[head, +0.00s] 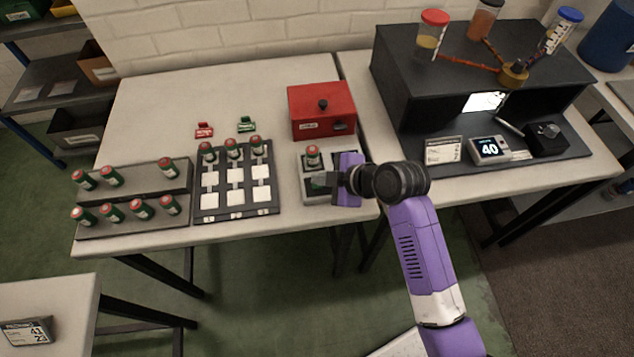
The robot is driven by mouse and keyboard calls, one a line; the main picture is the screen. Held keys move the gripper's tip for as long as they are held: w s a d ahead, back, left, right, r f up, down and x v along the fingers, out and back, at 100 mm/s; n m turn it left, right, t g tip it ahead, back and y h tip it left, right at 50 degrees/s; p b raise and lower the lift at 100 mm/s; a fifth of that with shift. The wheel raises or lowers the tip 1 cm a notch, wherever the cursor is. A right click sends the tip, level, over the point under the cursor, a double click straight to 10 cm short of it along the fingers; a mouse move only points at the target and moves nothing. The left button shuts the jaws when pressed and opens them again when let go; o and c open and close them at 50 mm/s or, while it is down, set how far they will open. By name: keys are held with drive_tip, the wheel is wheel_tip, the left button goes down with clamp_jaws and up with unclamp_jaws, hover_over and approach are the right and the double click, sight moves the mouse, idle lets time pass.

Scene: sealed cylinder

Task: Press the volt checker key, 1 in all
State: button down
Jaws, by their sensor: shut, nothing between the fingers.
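A light grey device, which looks like the volt checker (310,170), stands near the front edge of the left table. A green battery with a red top (312,155) stands upright at its back left. My gripper (322,182) is shut and empty, with its fingertips over the front part of the checker. Whether the tips touch the checker is too small to tell. My gripper hides the checker's right side, and I cannot make out its key or a reading.
A red box (321,110) stands behind the checker. A black tray with white squares (237,210) holds several batteries to the left, beside a grey stepped rack (120,225) with more. A black hood (400,90) and a device reading 40 (489,150) are on the right table.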

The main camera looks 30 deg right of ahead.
drive_tip(key=shift+f, duration=0.35)
idle(0.3)
idle(0.4)
drive_tip(key=shift+r+p, duration=0.45)
drive_tip(key=shift+r, duration=0.35)
drive_tip(key=shift+r+p, duration=2.1)
drive_tip(key=shift+r, duration=0.45)
